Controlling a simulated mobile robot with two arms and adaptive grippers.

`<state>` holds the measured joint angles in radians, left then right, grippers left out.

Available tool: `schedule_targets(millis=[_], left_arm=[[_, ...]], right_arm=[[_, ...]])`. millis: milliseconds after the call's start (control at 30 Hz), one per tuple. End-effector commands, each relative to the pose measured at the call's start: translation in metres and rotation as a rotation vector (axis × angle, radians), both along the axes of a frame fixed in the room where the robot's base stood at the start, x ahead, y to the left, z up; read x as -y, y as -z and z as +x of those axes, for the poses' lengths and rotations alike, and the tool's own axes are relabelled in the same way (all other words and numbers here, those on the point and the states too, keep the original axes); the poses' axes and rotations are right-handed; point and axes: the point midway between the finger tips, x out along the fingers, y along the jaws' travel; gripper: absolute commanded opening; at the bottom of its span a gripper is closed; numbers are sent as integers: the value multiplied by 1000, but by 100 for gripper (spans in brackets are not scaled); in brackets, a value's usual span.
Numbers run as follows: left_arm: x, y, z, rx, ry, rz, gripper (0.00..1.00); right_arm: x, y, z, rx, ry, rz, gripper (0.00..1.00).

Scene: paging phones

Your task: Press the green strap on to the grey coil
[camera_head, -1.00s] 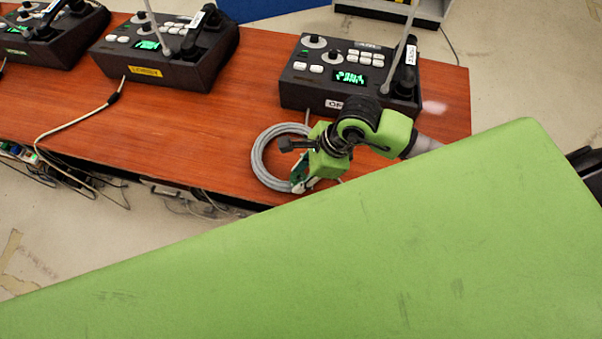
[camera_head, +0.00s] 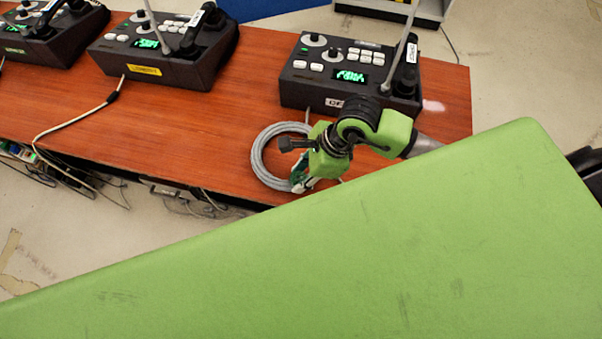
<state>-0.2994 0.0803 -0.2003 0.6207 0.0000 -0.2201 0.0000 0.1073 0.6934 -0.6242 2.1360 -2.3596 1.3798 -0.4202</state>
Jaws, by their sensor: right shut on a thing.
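The grey coil (camera_head: 262,165) of cable lies on the wooden table near its front edge. My right gripper (camera_head: 302,182) reaches down over the right side of the coil. It is shut on a small dark green piece, which looks like the green strap (camera_head: 296,176), at the coil's right rim. Most of the strap is hidden by the gripper and wrist, and I cannot tell whether it touches the coil. My left gripper is out of view.
A paging phone (camera_head: 345,98) stands just behind the coil. Another phone (camera_head: 160,65) and a third (camera_head: 45,38) stand further left on the table (camera_head: 190,130). A pale cable (camera_head: 75,122) crosses the table's left part. Bare wood lies left of the coil.

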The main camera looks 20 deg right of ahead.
Motion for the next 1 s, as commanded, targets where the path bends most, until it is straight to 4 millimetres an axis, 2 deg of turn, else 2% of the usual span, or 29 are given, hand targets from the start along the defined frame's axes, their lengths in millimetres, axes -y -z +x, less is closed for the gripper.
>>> schedule_targets(millis=[167,200,267,500,533,600,1000], left_arm=[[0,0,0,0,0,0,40],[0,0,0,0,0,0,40],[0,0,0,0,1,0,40],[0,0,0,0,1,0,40],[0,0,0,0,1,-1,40],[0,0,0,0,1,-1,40],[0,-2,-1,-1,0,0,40]], right_arm=[[0,1,-1,-3,0,-2,18],[0,2,-1,-3,0,-2,33],[0,1,-1,-3,0,-2,48],[0,1,-1,-2,1,-1,48],[0,1,-1,-2,1,-1,50],[0,1,0,-1,0,-1,64],[0,-2,0,-1,0,-1,64]])
